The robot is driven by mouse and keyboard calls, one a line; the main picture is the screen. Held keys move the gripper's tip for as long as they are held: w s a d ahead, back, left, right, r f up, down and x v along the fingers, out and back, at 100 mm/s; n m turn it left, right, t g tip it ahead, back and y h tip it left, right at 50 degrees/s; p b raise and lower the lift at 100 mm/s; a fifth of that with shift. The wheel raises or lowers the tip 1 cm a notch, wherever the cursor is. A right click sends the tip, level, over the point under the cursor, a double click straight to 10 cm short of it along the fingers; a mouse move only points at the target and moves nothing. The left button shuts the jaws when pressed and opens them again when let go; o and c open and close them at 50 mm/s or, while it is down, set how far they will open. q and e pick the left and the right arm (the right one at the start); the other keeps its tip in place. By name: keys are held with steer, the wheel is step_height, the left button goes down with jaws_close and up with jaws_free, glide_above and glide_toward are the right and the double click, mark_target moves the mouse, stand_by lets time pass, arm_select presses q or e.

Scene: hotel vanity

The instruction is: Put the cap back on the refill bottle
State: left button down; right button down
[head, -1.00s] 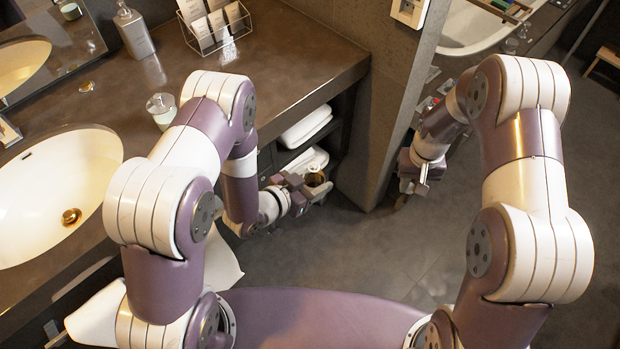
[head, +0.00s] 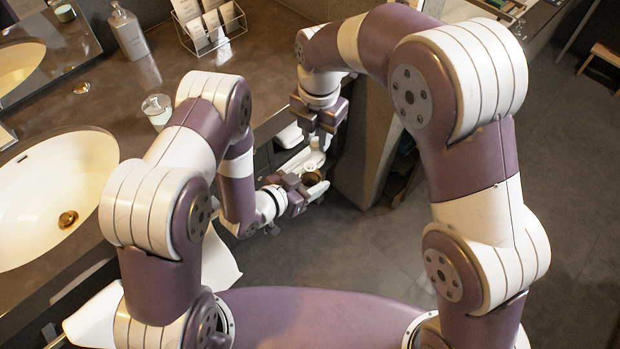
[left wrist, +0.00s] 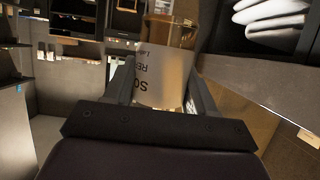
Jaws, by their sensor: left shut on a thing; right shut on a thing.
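The refill bottle (left wrist: 160,75), amber at one end with a pale printed label, is between the fingers of my left gripper in the left wrist view. In the head view my left gripper (head: 314,186) is shut on the bottle (head: 311,175), low in front of the vanity's open shelf. My right gripper (head: 317,143) points down just above the bottle, shut on a small pale piece, the cap (head: 316,146), mostly hidden by the fingers. I see a small gap between cap and bottle; their exact alignment is unclear.
The dark vanity counter (head: 270,95) lies to the left, with a sink (head: 45,190), a glass jar (head: 158,110), a dispenser (head: 128,35) and a card rack (head: 212,30). White towels sit on the shelf below. A wall end (head: 370,150) stands right of the grippers. Floor is clear nearer me.

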mark_target(311, 143)
steer(key=shift+s+a+r+n, duration=0.35)
steer(key=shift+a+r+n, duration=0.25)
steer(key=shift+n, duration=0.5)
steer(key=shift+f, duration=0.15)
steer(key=shift+f, duration=1.95)
steer(key=shift+w+f, duration=0.1)
steer(key=shift+f, duration=0.75)
steer(key=shift+f, duration=0.6)
steer(key=shift+m, duration=0.3)
